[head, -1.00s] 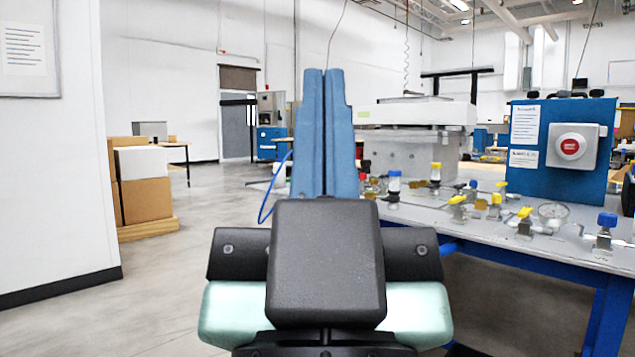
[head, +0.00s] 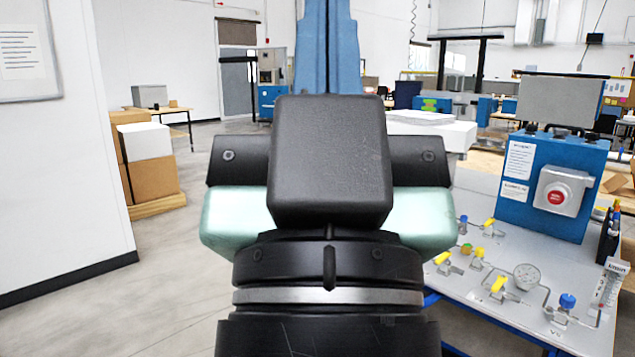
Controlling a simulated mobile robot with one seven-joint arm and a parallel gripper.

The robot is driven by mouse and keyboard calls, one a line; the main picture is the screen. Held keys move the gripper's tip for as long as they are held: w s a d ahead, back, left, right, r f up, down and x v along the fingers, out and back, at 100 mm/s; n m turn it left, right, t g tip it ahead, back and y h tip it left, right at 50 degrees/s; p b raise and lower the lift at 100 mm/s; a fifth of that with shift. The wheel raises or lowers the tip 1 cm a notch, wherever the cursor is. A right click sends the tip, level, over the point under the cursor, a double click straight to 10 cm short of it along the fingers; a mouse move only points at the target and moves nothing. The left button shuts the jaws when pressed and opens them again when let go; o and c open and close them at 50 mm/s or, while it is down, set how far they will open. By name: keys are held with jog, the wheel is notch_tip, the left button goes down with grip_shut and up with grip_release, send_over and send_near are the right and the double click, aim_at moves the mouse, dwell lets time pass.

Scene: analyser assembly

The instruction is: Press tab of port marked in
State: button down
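No port or tab marked "in" can be made out in the head view. My gripper (head: 327,45) rises at the top middle with its two blue fingers side by side, a thin dark seam between them. Its fingertips are cut off by the top edge. The fingers look shut, with nothing seen between them. My black and pale green wrist parts fill the middle and hide what lies behind them.
A grey bench (head: 480,215) at right carries yellow- and blue-handled valves, a gauge (head: 527,277) and a blue box (head: 545,190) with a red button. Cardboard boxes (head: 150,175) stand at left by a white wall (head: 75,190). Floor at left is clear.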

notch_tip(320, 180, up, 18)
jog(key=p, duration=1.5)
